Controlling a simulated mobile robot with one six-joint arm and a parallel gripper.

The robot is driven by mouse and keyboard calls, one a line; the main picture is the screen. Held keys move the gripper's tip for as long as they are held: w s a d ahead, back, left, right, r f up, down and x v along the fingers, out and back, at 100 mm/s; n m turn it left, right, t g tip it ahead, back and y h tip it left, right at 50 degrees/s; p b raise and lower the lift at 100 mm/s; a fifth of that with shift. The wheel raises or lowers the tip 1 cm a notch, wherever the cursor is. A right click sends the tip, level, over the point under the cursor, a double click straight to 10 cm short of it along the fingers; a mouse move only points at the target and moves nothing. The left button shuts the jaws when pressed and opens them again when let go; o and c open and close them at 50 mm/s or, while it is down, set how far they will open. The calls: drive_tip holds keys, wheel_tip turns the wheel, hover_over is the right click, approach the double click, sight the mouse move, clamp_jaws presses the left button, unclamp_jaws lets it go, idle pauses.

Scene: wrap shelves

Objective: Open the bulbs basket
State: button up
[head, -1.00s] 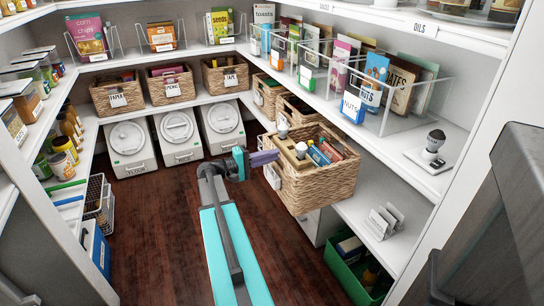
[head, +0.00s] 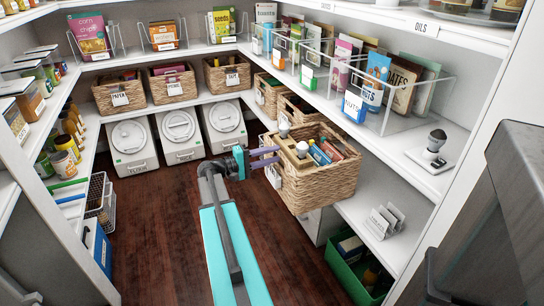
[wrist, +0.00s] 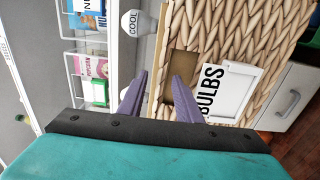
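The bulbs basket (head: 325,190) is a woven wicker basket that juts out from the right-hand lower shelf over the floor. Its white BULBS label (wrist: 226,90) faces my gripper in the wrist view, next to a handle opening (wrist: 182,62). White bulbs and colourful boxes show inside it in the head view. A bulb marked COOL (wrist: 137,23) shows in the wrist view. My gripper (head: 278,156) is at the basket's front by the handle. Its two purple fingers are apart, with nothing seen held between them (wrist: 159,76).
Other wicker baskets (head: 295,108) stand behind it on the same shelf. Clear bins (head: 400,110) line the shelf above. A green crate (head: 345,275) is below at right. White lidded bins (head: 180,135) stand at the back. The wooden floor (head: 150,230) at left centre is clear.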

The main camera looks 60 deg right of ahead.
drive_tip(key=p+v, duration=0.1)
drive_tip(key=v, duration=1.2)
drive_tip(key=shift+w+a, duration=0.2)
